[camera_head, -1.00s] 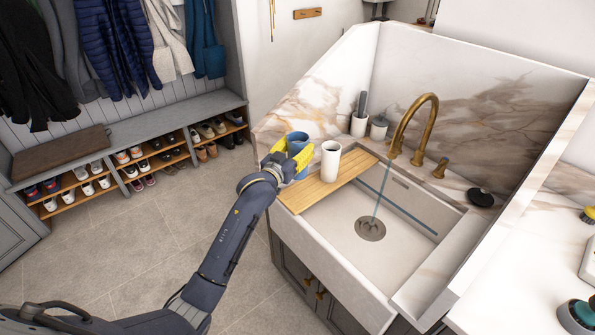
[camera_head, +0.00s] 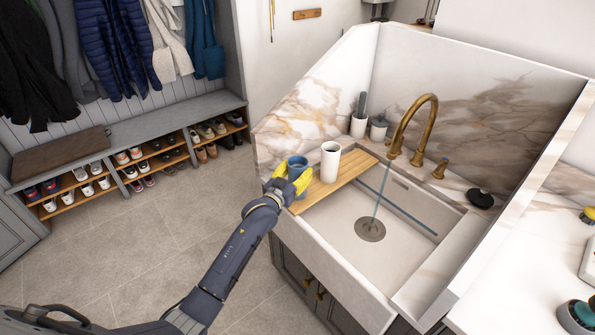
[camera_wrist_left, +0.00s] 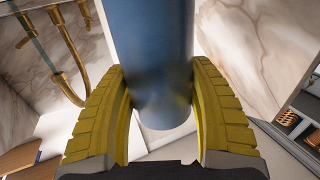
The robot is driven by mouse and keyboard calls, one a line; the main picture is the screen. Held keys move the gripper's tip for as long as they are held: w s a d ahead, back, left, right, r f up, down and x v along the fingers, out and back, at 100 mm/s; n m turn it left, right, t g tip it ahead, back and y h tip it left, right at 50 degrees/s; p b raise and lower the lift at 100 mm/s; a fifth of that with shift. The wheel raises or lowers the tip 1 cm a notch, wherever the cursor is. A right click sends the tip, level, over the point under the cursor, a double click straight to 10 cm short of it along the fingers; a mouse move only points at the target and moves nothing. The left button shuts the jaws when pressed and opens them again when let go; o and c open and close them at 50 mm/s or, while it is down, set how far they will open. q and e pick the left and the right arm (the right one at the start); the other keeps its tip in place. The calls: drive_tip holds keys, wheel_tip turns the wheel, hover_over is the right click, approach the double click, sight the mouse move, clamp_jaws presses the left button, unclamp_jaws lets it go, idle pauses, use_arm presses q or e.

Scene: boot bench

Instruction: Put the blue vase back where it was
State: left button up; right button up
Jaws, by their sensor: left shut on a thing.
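The blue vase (camera_head: 297,162) is a round, open-topped blue vessel at the left end of the sink, left of the white cup (camera_head: 330,163). My left gripper (camera_head: 291,180) is shut on it, with yellow fingers on either side of its body. In the left wrist view the vase (camera_wrist_left: 152,45) runs between the two yellow fingers (camera_wrist_left: 158,95), and its rounded end shows between them. The vase looks upright. I cannot tell whether its base touches the surface below, as the gripper hides it. My right gripper is not in view.
A wooden board (camera_head: 353,167) lies across the sink's left part, with the white cup on it. Water runs from the brass faucet (camera_head: 424,115) into the basin (camera_head: 340,222). The board's front part is clear.

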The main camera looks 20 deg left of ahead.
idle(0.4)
use_arm(q)
drive_tip(key=o, duration=1.5)
drive_tip(key=shift+f, duration=0.15)
drive_tip(key=shift+o, duration=0.2)
